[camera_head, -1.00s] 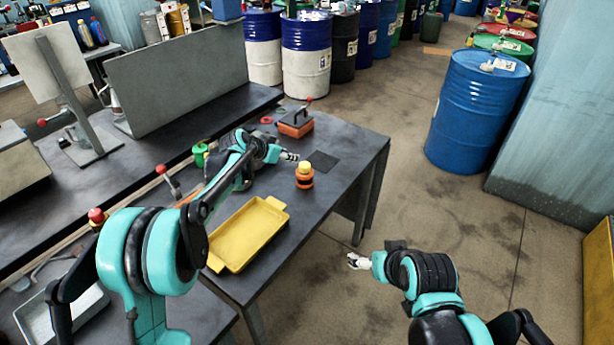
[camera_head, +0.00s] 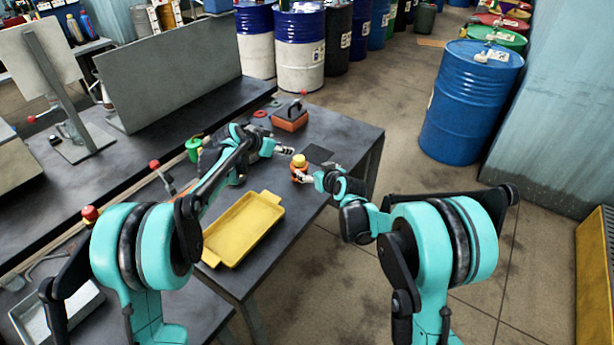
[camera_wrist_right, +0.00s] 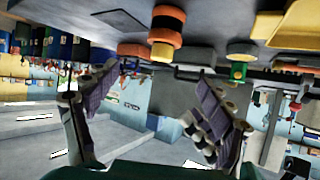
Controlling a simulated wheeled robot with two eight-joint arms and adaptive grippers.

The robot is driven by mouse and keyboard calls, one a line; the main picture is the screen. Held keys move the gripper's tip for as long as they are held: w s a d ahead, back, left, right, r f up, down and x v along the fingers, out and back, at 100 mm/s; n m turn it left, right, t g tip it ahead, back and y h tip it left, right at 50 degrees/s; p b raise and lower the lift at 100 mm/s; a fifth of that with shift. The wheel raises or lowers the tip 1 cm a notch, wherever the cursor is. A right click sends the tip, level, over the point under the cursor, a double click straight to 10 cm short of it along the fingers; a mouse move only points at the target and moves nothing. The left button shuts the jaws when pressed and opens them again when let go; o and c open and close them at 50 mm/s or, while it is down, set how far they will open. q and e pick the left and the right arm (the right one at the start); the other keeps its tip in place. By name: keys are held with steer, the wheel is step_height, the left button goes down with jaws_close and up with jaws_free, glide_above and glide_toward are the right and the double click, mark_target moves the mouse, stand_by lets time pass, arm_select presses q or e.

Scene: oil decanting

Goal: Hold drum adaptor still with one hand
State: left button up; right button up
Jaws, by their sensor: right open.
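The drum adaptor, an orange and black piece with a yellow top (camera_head: 299,161), stands upright on the dark table near its right edge. My right gripper (camera_head: 304,178) is beside it on the near side, its jaws open. In the right wrist view, which is upside down, the adaptor (camera_wrist_right: 166,28) shows beyond the spread fingers (camera_wrist_right: 155,112), not between them. My left gripper (camera_head: 286,150) is just behind and left of the adaptor, too small to tell if open or shut.
A yellow tray (camera_head: 243,230) lies on the table nearer me. An orange block with a dark handle (camera_head: 290,118) stands farther back, and a dark flat square (camera_head: 318,154) lies by the adaptor. A blue drum (camera_head: 468,105) stands on the floor at right.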

mark_target(300, 169)
steer(key=shift+t+y, duration=0.3)
steer(key=shift+t, duration=0.2)
steer(key=w+f, duration=0.1)
steer(key=f, duration=0.1)
steer(key=w+a+f, duration=0.1)
steer(key=w+f, duration=0.1)
steer(key=w+a+f, duration=0.1)
steer(key=w+f, duration=0.1)
steer(key=shift+a+f, duration=0.15)
steer(key=shift+f, duration=0.2)
steer(key=x, duration=0.7)
steer(key=shift+w+a+f, duration=0.1)
steer(key=shift+w+f, duration=0.1)
steer(key=shift+w, duration=0.05)
steer(key=c, duration=1.6)
steer(key=shift+c, duration=0.2)
steer(key=o, duration=1.6)
